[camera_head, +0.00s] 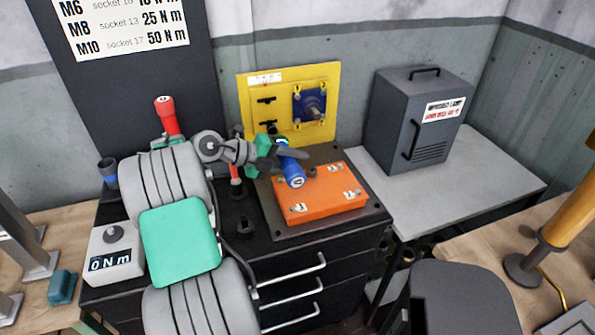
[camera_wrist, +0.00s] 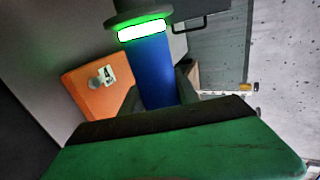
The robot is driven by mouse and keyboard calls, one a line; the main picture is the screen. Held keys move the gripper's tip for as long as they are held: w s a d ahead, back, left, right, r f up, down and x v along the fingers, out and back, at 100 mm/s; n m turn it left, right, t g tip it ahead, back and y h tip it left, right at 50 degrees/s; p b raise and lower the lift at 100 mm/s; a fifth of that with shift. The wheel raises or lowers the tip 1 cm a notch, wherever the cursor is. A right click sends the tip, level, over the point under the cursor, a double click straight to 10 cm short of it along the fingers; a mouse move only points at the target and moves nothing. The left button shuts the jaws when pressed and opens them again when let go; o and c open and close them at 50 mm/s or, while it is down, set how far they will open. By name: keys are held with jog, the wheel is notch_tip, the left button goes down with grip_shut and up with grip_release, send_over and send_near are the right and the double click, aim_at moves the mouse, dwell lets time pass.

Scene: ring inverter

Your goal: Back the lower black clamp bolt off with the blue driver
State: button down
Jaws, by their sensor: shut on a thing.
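My gripper (camera_head: 283,157) is shut on the blue driver (camera_head: 292,174), in front of the yellow panel (camera_head: 327,79). The driver's blue butt end points down toward the viewer and its far end points up toward the panel. In the wrist view the blue driver (camera_wrist: 152,75) stands between the fingers, with a lit green ring and white band at its far end. The upper black clamp bolt (camera_head: 266,100) is on the panel's left side. The lower black clamp bolt (camera_head: 267,124) is below it, close to the driver's far end. I cannot tell whether they touch.
An orange cover (camera_head: 322,205) lies on a dark plate right below my gripper. A red-handled tool (camera_head: 167,115) stands behind my arm. A grey cabinet (camera_head: 413,125) stands right on a light table. A box reading "0 N m" (camera_head: 110,264) sits front left.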

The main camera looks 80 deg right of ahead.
jog(key=shift+w+d+r, duration=0.1)
jog(key=shift+w+d, duration=0.35)
jog(key=shift+d, duration=0.3)
jog(key=shift+w+d+r, duration=0.1)
jog(key=shift+w+d, duration=0.45)
jog(key=shift+d, duration=0.35)
dwell(1.5)
jog(key=shift+a+b, duration=0.1)
jog(key=shift+b, duration=0.3)
jog(key=shift+s+a+f+b, duration=0.2)
jog(key=shift+s+a+b, duration=0.3)
jog(key=shift+a+b, duration=0.45)
jog(key=s+a+b, duration=0.1)
jog(key=a+b, duration=0.1)
jog(key=shift+s+b, duration=0.2)
jog(key=shift+b, duration=0.2)
jog(key=shift+s+a+r, duration=0.1)
jog(key=shift+s+a, duration=0.05)
